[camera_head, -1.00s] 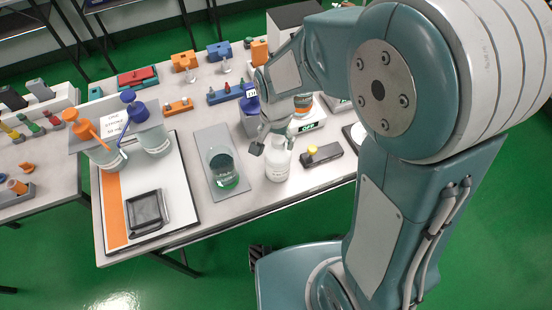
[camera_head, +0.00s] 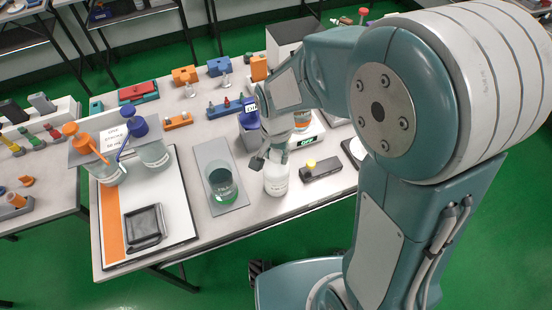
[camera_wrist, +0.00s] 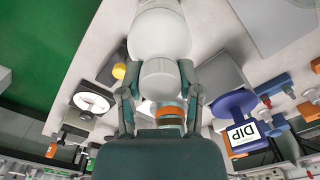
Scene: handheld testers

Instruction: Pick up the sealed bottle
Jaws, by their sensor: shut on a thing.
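The sealed bottle (camera_head: 276,181) is white with a rounded body. It is upright near the front edge of the table (camera_head: 255,218), and I see no clear gap beneath it. My gripper (camera_head: 269,158) comes from above and is shut on the bottle's cap and neck. In the wrist view, my gripper's two fingers (camera_wrist: 160,87) press on both sides of the white cap, and the bottle (camera_wrist: 160,34) extends beyond them. The fingers partly hide the cap in the head view.
A beaker of green liquid (camera_head: 222,181) stands on a grey mat left of the bottle. A dark block with a yellow knob (camera_head: 321,169) lies close on the right. A blue-lidded container marked DIP (camera_wrist: 237,105) and a scale (camera_head: 308,142) are behind. Wash bottles (camera_head: 152,150) stand further left.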

